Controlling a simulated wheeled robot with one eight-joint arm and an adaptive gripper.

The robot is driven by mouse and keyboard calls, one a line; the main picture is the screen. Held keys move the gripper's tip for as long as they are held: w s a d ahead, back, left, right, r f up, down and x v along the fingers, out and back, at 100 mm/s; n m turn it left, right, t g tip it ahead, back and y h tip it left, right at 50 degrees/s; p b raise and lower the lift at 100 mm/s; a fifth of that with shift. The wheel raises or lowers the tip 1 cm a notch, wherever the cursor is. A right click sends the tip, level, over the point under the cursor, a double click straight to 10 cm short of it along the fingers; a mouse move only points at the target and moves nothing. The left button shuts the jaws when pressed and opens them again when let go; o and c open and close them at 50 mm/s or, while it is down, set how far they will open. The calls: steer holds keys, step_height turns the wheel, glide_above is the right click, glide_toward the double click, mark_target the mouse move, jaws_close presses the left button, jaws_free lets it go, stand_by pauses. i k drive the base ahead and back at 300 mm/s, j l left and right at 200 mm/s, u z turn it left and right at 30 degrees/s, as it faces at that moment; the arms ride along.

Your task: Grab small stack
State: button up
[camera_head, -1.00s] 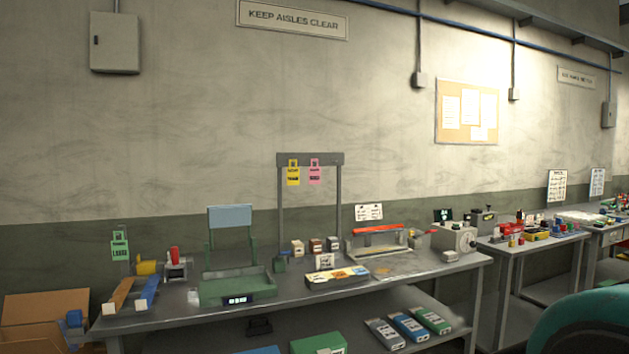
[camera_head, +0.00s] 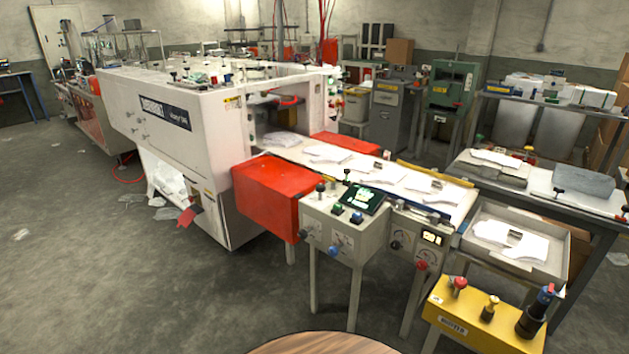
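Several thin white stacks lie on the conveyor (camera_head: 372,173) that runs out of the large white machine (camera_head: 190,115). One flat white stack (camera_head: 400,181) lies near the middle of the conveyor's outer half. Another white stack (camera_head: 510,238) with a small dark piece on it lies in the grey tray (camera_head: 552,262) past the conveyor's end. Further white and grey stacks (camera_head: 497,158) lie on the table at the right. I cannot tell which of these is the small stack. My gripper is not in view.
A control box (camera_head: 345,226) and a red guard (camera_head: 272,196) stand along the conveyor's near side. A yellow box (camera_head: 480,318) with knobs stands at the lower right. A round wooden top (camera_head: 325,344) shows at the bottom edge. The grey floor (camera_head: 130,280) at left is mostly clear, with some scraps.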

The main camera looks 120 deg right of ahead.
mark_target(435, 191)
steer(key=z, duration=5)
